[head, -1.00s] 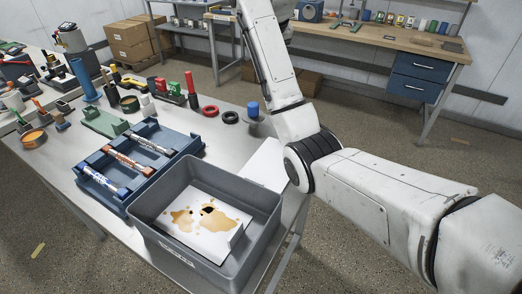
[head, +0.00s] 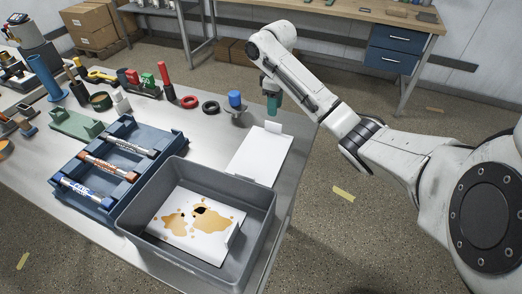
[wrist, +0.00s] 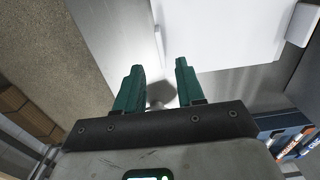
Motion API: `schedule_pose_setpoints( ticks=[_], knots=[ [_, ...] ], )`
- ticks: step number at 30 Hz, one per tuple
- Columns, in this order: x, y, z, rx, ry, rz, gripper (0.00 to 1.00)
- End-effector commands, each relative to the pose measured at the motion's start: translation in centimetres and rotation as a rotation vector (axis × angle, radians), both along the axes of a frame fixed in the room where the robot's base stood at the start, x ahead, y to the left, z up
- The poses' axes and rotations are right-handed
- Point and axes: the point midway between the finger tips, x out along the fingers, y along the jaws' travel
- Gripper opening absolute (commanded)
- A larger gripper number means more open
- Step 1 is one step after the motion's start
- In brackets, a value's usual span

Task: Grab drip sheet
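A white sheet (head: 258,158) with a raised white tab lies flat on the metal table, and it shows large in the wrist view (wrist: 225,30). A second white sheet (head: 180,205) with brown stains and a dark spot lies inside the grey bin (head: 142,238), also with a raised tab. I cannot tell which one is the drip sheet. My gripper (head: 272,114) is above the table by the far end of the plain sheet. In the wrist view its green fingers (wrist: 160,72) are apart with nothing held between them.
A blue rack (head: 75,172) with several labelled tubes stands left of the bin. A blue-topped item (head: 235,99) stands left of my gripper. The table's right edge runs close to the plain sheet.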

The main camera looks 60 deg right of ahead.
Motion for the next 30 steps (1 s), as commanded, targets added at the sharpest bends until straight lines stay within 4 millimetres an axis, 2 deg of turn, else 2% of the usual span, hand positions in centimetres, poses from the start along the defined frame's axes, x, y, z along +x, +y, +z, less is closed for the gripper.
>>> schedule_pose_setpoints(
  ticks=[1, 11, 18, 22, 28, 30],
  knots=[
    [0.0, 0.1, -1.3, 0.002, 0.001, -0.001, 0.38],
    [0.0, 0.0, -4.3, -0.001, 0.003, -0.003, 0.38],
    [0.2, 0.1, -7.7, -0.001, 0.002, -0.002, 0.38],
    [0.2, 0.2, -8.4, -0.002, 0.001, -0.001, 0.38],
    [0.2, 0.2, -8.5, -0.002, 0.0, -0.001, 0.38],
    [0.2, 0.2, -8.5, -0.002, 0.0, -0.001, 0.33]
  ],
)
